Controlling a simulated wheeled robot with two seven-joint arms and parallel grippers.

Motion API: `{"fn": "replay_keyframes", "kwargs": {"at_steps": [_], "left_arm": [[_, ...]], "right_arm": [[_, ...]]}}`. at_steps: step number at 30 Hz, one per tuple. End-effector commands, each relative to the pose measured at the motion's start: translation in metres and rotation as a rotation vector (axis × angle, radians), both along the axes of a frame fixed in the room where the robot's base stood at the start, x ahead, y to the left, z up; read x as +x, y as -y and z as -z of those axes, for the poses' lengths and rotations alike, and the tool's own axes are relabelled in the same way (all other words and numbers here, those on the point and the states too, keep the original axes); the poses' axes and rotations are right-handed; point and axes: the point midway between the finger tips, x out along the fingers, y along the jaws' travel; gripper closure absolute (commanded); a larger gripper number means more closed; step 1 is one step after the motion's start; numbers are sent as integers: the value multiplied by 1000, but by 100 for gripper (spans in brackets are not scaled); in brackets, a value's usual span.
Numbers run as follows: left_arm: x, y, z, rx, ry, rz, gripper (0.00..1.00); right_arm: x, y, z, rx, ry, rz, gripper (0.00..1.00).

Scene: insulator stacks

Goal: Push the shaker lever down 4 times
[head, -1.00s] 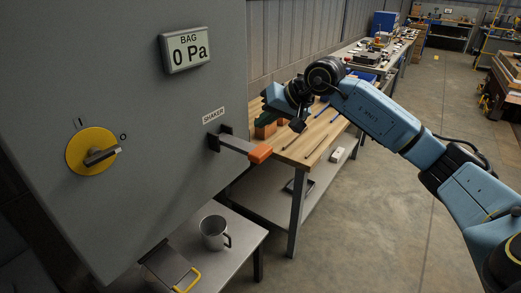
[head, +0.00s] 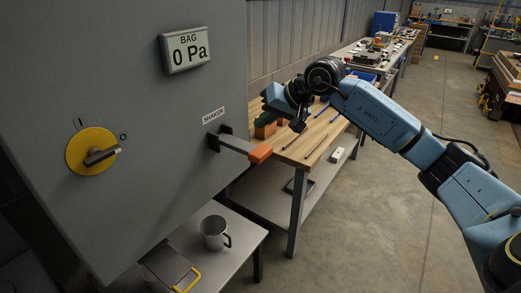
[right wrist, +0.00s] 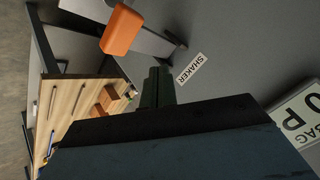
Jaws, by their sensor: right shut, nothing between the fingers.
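The shaker lever (head: 240,145) sticks out from the grey cabinet, below and beside the SHAKER label (head: 213,114). It is a grey bar with an orange end grip, tilted slightly down toward its end. In the right wrist view the orange grip (right wrist: 121,30) shows at the upper left, apart from the fingers. My right gripper (head: 268,116) is above and beyond the orange grip in the head view, not visibly touching it. The right wrist view shows its dark fingers (right wrist: 158,88) shut together and empty. My left gripper is in neither view.
The cabinet (head: 120,200) carries a yellow rotary switch (head: 91,151) and a BAG display (head: 186,50) reading 0 Pa. A metal mug (head: 214,233) stands on a low table below. A wooden workbench (head: 310,145) with tools is behind the lever. Open floor lies right.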

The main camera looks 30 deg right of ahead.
Motion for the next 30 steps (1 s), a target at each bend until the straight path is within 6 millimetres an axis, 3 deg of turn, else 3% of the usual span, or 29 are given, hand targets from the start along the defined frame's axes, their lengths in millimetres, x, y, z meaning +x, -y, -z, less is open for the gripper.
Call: {"fn": "replay_keyframes", "kwargs": {"at_steps": [5, 8, 12, 15, 17, 19, 22, 23, 27, 30], "left_arm": [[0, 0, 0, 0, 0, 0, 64], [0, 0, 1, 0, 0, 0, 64], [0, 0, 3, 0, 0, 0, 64], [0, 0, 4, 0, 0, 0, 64], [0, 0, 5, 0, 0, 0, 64], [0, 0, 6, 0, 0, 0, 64], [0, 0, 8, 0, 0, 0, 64], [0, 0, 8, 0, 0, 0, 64], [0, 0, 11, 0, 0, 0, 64], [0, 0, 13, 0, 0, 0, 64]], "right_arm": [[0, -18, 7, 100, -13, 7, 100], [-1, -56, 21, 347, -59, 37, 100], [-7, -126, 35, 1001, -261, 185, 100], [-9, -147, 41, 1528, -488, 372, 100], [-8, -147, 51, 1839, -641, 510, 100], [-7, -136, 73, 2189, -824, 696, 100], [-9, -111, 130, 2650, -1062, 1007, 100], [-12, -103, 149, -2714, 1093, -1075, 100], [-31, -79, 241, -2212, 883, -1039, 100], [-53, -68, 308, -1945, 745, -1014, 100]]}}
